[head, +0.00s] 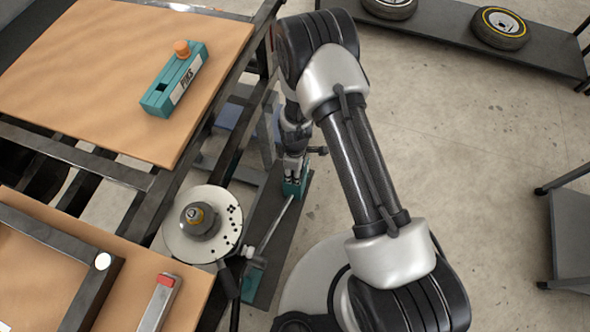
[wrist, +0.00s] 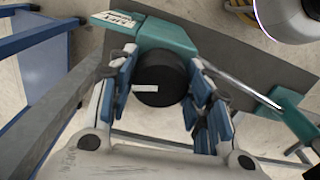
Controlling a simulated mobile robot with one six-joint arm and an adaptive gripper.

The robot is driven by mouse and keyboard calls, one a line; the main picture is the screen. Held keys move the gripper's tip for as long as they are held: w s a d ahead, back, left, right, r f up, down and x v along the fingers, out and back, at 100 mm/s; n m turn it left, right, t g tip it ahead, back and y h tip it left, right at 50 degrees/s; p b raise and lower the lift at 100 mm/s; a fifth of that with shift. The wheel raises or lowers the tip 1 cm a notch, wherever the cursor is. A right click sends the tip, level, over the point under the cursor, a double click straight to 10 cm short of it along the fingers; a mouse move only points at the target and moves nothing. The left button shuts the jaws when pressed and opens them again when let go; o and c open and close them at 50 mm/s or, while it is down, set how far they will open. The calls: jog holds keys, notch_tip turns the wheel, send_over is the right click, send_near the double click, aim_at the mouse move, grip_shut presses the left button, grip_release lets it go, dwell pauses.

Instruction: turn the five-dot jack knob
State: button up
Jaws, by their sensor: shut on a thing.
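The black round jack knob (wrist: 161,72) sits between my fingers in the wrist view, with a small pale mark on its near face. It is at the end of a teal jack body (wrist: 172,36), which also shows low beside the frame in the head view (head: 303,186). My gripper (wrist: 160,98) is shut on the knob, with blue-padded fingers on its left and right sides. In the head view my gripper (head: 293,172) points down at the jack and hides the knob. I cannot make out five dots on the knob.
A round pale disc with black dots (head: 229,238) stands left of the jack. A thin metal rod (head: 272,226) runs from the jack to another teal block (head: 253,283). Dark frame bars stand close left; open floor lies right.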

jog(key=m, duration=0.6)
jog(key=shift+m+b, duration=0.3)
jog(key=m, duration=1)
jog(key=shift+m+b, duration=0.35)
jog(key=shift+m, duration=0.05)
jog(key=m, duration=0.5)
jog(key=shift+a+m, duration=0.1)
jog(key=shift+m, duration=0.2)
jog(key=o, duration=1.1)
jog(key=shift+c, duration=0.2)
